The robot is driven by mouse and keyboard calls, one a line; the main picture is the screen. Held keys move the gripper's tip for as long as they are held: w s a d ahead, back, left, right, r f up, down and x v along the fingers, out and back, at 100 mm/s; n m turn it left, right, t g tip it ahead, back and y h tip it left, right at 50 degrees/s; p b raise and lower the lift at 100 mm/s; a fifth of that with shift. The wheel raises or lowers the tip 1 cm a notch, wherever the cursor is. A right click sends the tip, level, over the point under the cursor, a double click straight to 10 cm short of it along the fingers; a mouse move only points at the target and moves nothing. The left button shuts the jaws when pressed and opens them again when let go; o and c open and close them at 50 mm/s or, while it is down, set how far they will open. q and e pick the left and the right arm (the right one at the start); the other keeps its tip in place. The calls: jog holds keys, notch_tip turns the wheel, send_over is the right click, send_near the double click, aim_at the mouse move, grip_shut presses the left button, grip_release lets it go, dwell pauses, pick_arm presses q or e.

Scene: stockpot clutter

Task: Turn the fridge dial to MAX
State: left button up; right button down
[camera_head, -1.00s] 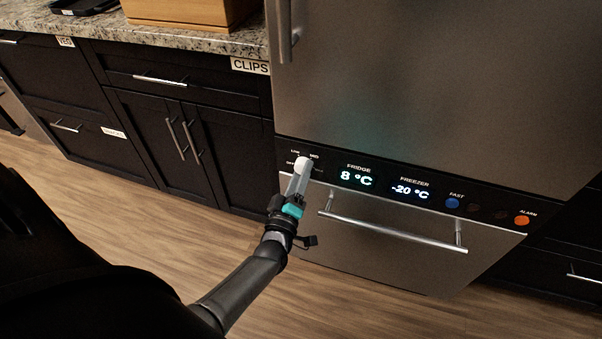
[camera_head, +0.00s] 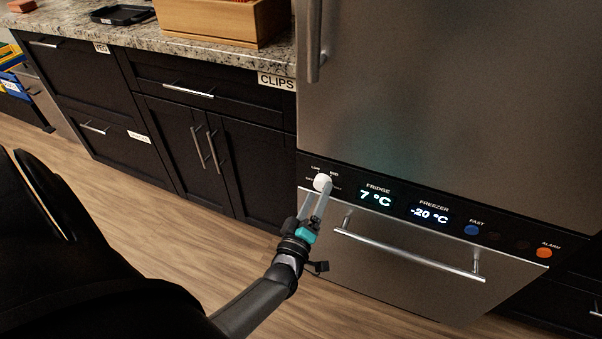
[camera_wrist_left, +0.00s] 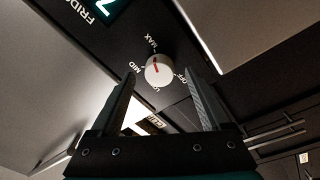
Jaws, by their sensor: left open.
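The fridge dial is a white round knob (camera_head: 322,182) on the black control strip; it also shows in the wrist view (camera_wrist_left: 159,70). The fridge display (camera_head: 375,196) reads 7 °C. My left gripper (camera_head: 320,196) is open at the dial. In the wrist view its two fingers (camera_wrist_left: 161,80) stand left and right of the knob, with visible gaps and no clear contact. In the head view the fingers cover part of the dial's labels. My right gripper is not in view.
A freezer display (camera_head: 429,212), a blue FAST button (camera_head: 471,230) and an orange ALARM button (camera_head: 544,252) lie to the right on the strip. A drawer handle (camera_head: 408,252) juts out below. Dark cabinets (camera_head: 190,140) and a granite counter (camera_head: 180,55) stand left.

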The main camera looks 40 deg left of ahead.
pick_arm(q)
jog(key=p+v, duration=0.2)
jog(key=v, duration=1.1)
jog(key=shift+s, duration=0.15)
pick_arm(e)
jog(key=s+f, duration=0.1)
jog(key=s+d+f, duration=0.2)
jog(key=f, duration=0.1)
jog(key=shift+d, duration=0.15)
